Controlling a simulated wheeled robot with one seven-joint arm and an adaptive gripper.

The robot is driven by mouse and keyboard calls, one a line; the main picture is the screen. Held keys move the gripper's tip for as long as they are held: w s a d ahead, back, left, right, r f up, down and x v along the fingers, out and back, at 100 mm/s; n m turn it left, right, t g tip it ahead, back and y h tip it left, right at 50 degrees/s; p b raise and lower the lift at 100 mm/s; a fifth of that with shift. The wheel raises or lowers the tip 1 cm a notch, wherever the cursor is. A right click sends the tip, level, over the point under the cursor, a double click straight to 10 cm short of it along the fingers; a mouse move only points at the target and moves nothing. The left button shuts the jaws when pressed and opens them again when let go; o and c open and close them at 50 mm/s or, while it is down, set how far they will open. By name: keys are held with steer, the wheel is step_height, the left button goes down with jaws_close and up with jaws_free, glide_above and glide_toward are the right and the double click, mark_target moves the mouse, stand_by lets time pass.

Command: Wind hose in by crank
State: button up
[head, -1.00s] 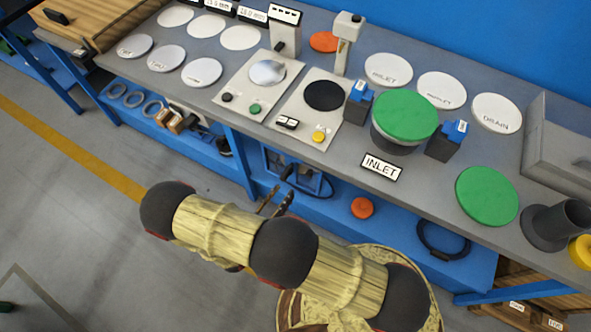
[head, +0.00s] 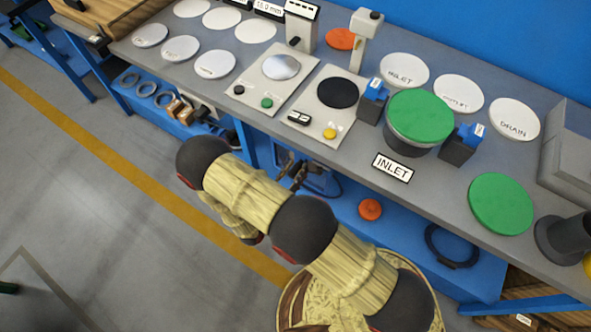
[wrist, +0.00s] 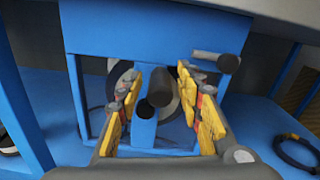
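A blue frame (wrist: 155,35) under the bench holds a round grey and dark reel (wrist: 172,105), largely hidden behind my fingers. A dark round-ended knob (wrist: 160,85), which looks like the crank handle, points toward the wrist camera between my fingers. A second short metal rod with a black end (wrist: 218,60) sticks out at upper right. My gripper (wrist: 160,92) is open, its yellow-padded fingers on either side of the knob with gaps visible. In the head view, my gripper (head: 298,176) is dark, small and beside the blue frame (head: 322,182). I cannot make out the hose's path.
A black ring (wrist: 298,152) lies on the blue lower shelf (head: 400,232) to the right. An orange disc (head: 370,209) is also there. The grey bench top (head: 440,170) above carries discs and a green-lidded pot (head: 420,117). A blue post (wrist: 25,110) stands at left.

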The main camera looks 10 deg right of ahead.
jaws_close()
stand_by(0.5)
stand_by(0.4)
